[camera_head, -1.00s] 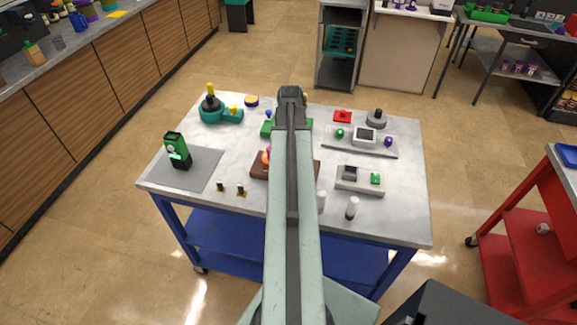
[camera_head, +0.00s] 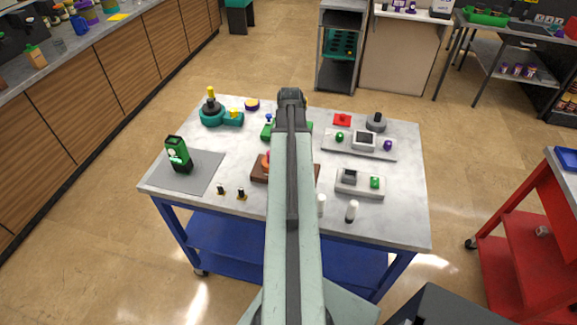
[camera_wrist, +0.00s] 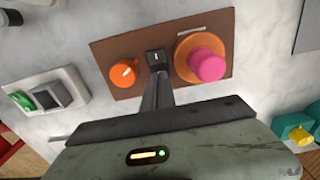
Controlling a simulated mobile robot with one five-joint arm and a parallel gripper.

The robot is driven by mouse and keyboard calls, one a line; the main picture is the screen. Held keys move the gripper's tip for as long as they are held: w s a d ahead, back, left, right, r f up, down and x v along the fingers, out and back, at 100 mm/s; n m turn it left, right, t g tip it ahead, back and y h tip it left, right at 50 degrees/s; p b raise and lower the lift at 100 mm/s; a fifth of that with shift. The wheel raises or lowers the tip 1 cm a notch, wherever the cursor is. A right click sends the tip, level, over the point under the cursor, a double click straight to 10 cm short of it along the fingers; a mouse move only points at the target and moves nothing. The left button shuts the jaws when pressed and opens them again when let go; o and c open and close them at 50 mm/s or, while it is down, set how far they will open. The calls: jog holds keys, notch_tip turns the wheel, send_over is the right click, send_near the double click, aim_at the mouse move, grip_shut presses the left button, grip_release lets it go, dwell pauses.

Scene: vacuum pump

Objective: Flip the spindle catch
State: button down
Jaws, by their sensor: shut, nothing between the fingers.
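A brown panel (camera_wrist: 118,52) lies on the table and carries an orange dial (camera_wrist: 124,73), a small black rocker switch (camera_wrist: 154,57) and a pink knob (camera_wrist: 207,64) on an orange round base. No part is labelled as the spindle catch; the black rocker is the catch-like part in front of my fingers. My gripper (camera_wrist: 157,78) is shut and empty, with its tips at the near edge of the rocker. I cannot tell whether they touch. In the head view, my arm hides the gripper and most of the brown panel (camera_head: 258,170).
A grey module (camera_head: 360,182) with a green button stands right of the panel. Two white cylinders (camera_head: 351,211) stand near the front edge. A longer control strip (camera_head: 359,146) lies behind. A green device (camera_head: 179,155) stands on a grey mat (camera_head: 205,168) at left.

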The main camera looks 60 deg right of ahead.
notch_tip(320, 180, up, 5)
jog(key=p, duration=0.4)
dwell(0.3)
